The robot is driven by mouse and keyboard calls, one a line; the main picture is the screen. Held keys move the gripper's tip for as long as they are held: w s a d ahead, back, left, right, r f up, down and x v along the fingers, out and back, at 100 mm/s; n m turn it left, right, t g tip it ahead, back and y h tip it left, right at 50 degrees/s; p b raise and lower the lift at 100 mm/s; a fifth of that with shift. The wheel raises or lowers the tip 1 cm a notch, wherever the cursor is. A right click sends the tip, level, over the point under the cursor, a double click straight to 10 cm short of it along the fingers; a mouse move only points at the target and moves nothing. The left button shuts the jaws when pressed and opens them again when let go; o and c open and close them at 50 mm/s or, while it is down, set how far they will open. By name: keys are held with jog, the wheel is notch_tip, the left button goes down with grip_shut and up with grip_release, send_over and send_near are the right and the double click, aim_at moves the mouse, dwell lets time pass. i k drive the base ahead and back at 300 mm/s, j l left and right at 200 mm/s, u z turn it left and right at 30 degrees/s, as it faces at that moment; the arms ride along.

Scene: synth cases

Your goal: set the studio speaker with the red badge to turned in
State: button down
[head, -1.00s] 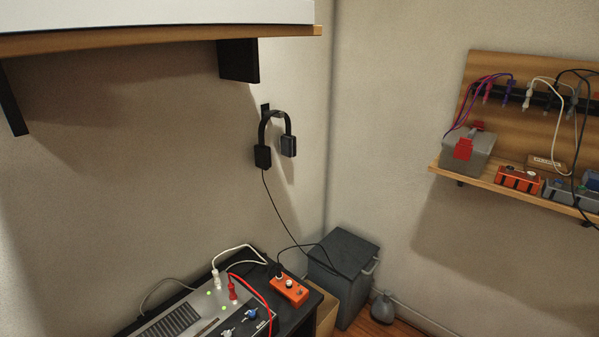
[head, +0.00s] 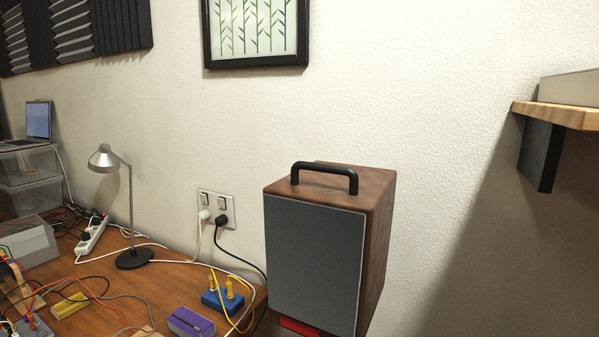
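A studio speaker (head: 315,265) in a brown wood case with a grey front stands at the right end of the desk in the head view. A black handle (head: 325,177) is on its top. A red badge (head: 299,326) shows at the bottom of its front, partly cut off by the frame edge. The front faces toward me and slightly left, and its right side also shows. What it rests on is hidden below the frame. My gripper is not in view.
The wooden desk (head: 180,270) holds a silver lamp (head: 131,205), a blue box with yellow plugs (head: 222,301), a purple box (head: 191,321) and many loose cables. A wall outlet (head: 216,209) is left of the speaker. A wall shelf (head: 560,115) juts out at the right.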

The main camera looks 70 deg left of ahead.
aim_at(328, 226)
jog(key=k+j+u, duration=0.15)
jog(key=u, duration=1.25)
